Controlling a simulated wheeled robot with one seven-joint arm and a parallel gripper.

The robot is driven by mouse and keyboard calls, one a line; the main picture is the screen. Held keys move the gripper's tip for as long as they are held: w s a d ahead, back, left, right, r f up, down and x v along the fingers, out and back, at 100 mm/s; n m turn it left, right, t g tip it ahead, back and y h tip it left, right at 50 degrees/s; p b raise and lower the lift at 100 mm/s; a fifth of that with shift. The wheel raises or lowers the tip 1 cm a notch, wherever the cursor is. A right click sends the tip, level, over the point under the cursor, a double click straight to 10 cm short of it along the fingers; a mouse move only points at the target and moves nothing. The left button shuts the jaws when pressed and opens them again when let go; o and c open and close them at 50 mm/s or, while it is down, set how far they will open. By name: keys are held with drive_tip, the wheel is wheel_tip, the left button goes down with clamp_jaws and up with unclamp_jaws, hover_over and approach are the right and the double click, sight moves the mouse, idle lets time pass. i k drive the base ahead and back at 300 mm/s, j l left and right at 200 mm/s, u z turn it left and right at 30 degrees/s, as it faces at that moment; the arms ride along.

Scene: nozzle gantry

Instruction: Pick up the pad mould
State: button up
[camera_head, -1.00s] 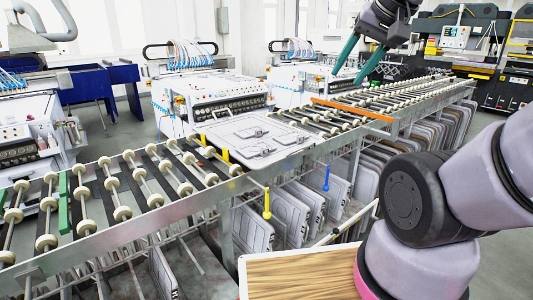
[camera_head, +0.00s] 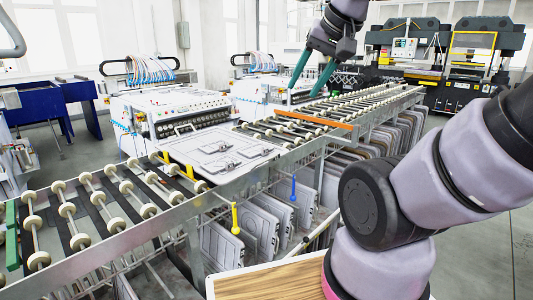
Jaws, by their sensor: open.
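The pad mould (camera_head: 222,150) is a flat grey-white plate with raised fittings on top. It lies flat on the roller conveyor (camera_head: 250,172), just in front of the white nozzle machine. My gripper (camera_head: 307,92) has two teal fingers, spread apart with nothing between them. It hangs up and to the right of the mould, over the far part of the conveyor, clear of the mould. The mould shows fully, with no part hidden by my arm.
Yellow stops (camera_head: 178,166) stand at the mould's left edge. An orange bar (camera_head: 313,119) crosses the rollers to its right. Yellow and blue handles hang from the conveyor's front rail. Several similar plates (camera_head: 221,243) stand upright below. A wood-topped surface (camera_head: 270,281) is at the front.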

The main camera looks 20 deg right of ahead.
sight(253, 151)
drive_tip(key=i+l, duration=0.2)
drive_tip(key=i+l+u, duration=0.15)
drive_tip(key=l, duration=0.3)
drive_tip(key=i+l, duration=0.15)
drive_tip(key=l, duration=0.15)
drive_tip(key=i+l+u, duration=0.1)
drive_tip(key=l, duration=0.25)
drive_tip(key=i+l, duration=0.25)
drive_tip(key=i+l+u, duration=0.15)
drive_tip(key=l, duration=0.3)
drive_tip(key=i+l, duration=0.1)
drive_tip(key=l, duration=0.25)
drive_tip(key=i+l+u, duration=0.1)
drive_tip(key=l, duration=0.25)
drive_tip(key=i, duration=0.05)
